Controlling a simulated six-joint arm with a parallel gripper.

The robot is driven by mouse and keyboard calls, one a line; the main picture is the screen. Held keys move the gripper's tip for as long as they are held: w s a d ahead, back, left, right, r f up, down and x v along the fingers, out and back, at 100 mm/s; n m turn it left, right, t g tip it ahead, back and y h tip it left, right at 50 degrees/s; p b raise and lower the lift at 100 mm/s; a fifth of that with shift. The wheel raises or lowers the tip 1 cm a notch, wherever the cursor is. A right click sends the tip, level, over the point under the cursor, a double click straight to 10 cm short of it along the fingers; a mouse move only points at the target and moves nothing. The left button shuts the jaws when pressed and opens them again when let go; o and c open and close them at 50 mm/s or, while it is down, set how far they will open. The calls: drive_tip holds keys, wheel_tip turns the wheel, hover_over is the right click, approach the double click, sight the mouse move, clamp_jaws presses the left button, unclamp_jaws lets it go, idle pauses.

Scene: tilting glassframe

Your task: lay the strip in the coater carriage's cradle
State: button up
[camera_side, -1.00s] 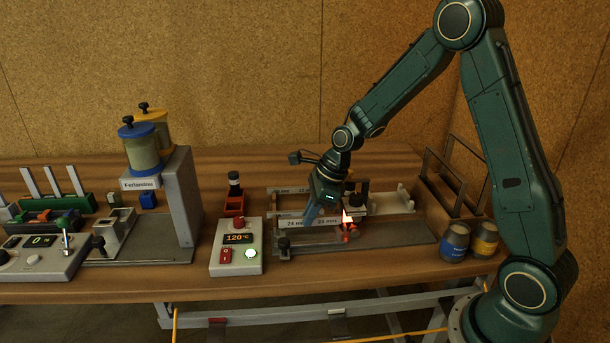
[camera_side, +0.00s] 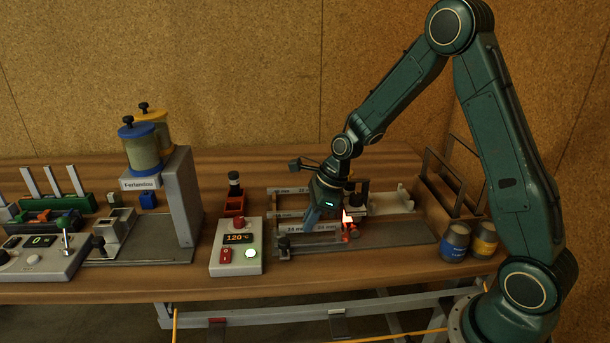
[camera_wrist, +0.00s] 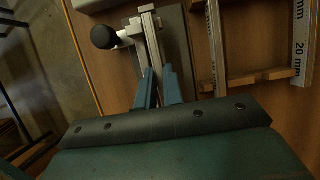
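My gripper (camera_side: 312,224) points down over the grey plate at the front of the frame area, its blue-green fingers around a thin pale strip (camera_side: 295,229) labelled 24 mm. In the wrist view the fingers (camera_wrist: 160,80) close on the strip, seen nearly edge-on (camera_wrist: 152,40). The coater carriage (camera_side: 284,250), with a black knob (camera_wrist: 103,37), lies just below the strip's left end. The cradle is mostly hidden by the strip and fingers; I cannot tell whether the strip touches it.
A red glowing part (camera_side: 348,222) stands right beside the fingers. Other labelled strips sit behind, including one marked 20 mm (camera_wrist: 301,50). A controller showing 120 °C (camera_side: 238,245) stands to the left. Two cans (camera_side: 456,242) and dark upright frames (camera_side: 455,180) are at the right.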

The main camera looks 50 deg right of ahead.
drive_tip(key=o, duration=0.5)
drive_tip(key=shift+r, duration=0.15)
drive_tip(key=v, duration=1.3)
drive_tip(key=shift+r, duration=0.25)
drive_tip(key=shift+s, duration=0.15)
drive_tip(key=s+a+r+n+h, duration=0.1)
drive_tip(key=s+a+r+n, duration=0.1)
drive_tip(key=s+n, duration=0.5)
drive_tip(key=s+a+r+n+t+h, duration=0.1)
drive_tip(key=s+a+r+n, duration=0.1)
drive_tip(key=s+n, duration=0.5)
drive_tip(key=s+a+r+n+t+h, duration=0.1)
drive_tip(key=s+r+n, duration=0.3)
drive_tip(key=s+n, duration=0.4)
drive_tip(key=a+n, duration=0.1)
drive_tip(key=n, duration=0.4)
drive_tip(key=shift+a+r, duration=0.15)
drive_tip(key=shift+r, duration=0.15)
